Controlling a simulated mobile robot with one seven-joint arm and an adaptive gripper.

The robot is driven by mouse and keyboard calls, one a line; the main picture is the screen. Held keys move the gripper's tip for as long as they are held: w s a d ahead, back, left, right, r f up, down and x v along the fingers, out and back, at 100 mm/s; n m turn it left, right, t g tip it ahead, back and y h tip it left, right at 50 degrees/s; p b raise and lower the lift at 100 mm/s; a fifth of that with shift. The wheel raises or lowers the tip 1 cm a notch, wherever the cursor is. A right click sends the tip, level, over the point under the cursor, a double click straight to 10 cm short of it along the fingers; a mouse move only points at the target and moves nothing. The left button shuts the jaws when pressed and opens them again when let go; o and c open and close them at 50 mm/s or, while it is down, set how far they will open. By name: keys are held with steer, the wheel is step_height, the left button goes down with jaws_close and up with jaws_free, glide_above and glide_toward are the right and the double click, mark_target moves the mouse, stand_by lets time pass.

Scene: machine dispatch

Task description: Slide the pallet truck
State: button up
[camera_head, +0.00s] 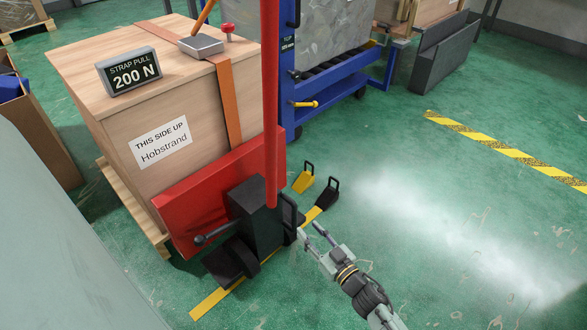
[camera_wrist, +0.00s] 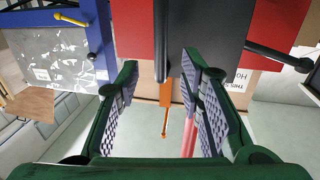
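The pallet truck has a red plate (camera_head: 190,215), a black body (camera_head: 255,215) and a tall red mast (camera_head: 270,100). It stands against a wooden crate (camera_head: 90,70) labelled "THIS SIDE UP Hobstrand". A black upright handle (camera_head: 289,212) sits on the body's right side. My gripper (camera_head: 309,231) is just right of that handle, with its fingers apart. In the wrist view my gripper (camera_wrist: 160,98) is open, and the truck's dark body (camera_wrist: 172,40) shows beyond the fingers. I cannot tell whether a finger touches the truck.
A yellow floor strip (camera_head: 208,303) runs beneath the truck. A yellow pedal (camera_head: 303,181) and a black pedal (camera_head: 327,195) stand beside it. A blue cart (camera_head: 335,80) is behind. Green floor (camera_head: 430,220) to the right is clear, with a striped line (camera_head: 500,148).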

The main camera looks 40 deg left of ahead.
mark_target(296, 216)
steer(key=b+x, duration=0.1)
steer(key=x, duration=0.7)
steer(key=shift+a, duration=0.2)
steer(key=shift+c, duration=0.5)
jaws_close()
